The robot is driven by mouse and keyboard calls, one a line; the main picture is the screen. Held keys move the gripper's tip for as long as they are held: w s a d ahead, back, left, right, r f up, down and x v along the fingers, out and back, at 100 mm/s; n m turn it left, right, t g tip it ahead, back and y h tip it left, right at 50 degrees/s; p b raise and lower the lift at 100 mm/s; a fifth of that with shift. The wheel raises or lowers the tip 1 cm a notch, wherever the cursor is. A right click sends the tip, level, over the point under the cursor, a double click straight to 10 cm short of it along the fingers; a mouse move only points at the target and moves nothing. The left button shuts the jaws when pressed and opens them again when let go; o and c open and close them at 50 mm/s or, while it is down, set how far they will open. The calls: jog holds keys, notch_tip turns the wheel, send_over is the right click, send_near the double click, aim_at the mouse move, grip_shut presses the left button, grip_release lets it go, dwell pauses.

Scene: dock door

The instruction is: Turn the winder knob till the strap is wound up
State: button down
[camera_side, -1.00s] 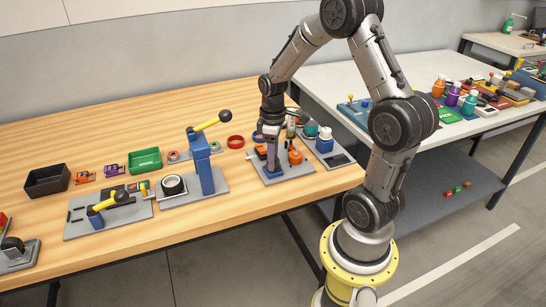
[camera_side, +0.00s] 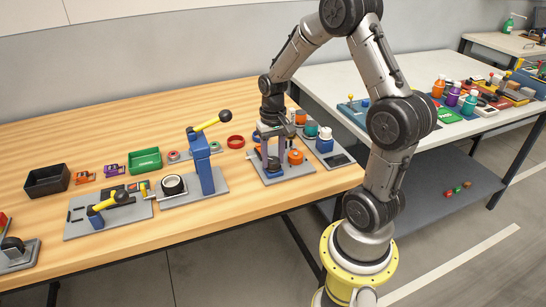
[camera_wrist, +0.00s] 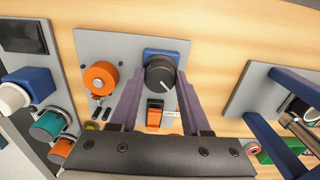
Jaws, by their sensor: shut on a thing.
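The black knob (camera_wrist: 160,75), with a white pointer line, sits on a blue block (camera_wrist: 152,53) on a grey plate (camera_wrist: 92,45). My gripper (camera_wrist: 160,80) has its two purple fingers on either side of the knob, shut on it. In the side view my gripper (camera_side: 272,156) points down over the same plate, both fingers showing. An orange round piece (camera_wrist: 100,76) with a hub stands to the left of the knob in the wrist view. An orange and black part (camera_wrist: 155,112) lies between my fingers, below the knob. I cannot make out the strap clearly.
Blue stands with white (camera_wrist: 12,98) and teal (camera_wrist: 47,126) round parts are to the left in the wrist view. Another grey plate with a blue frame (camera_wrist: 290,84) is to the right. A blue post with a yellow lever (camera_side: 205,160) stands left of my gripper in the side view.

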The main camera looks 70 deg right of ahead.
aim_at(273, 159)
jog(key=m, duration=0.5)
jog(key=shift+m, duration=0.3)
jog(key=shift+r+m, duration=0.1)
jog(key=shift+m, duration=2.2)
jog(key=shift+c, duration=1.8)
grip_release()
notch_tip(273, 159, up, 14)
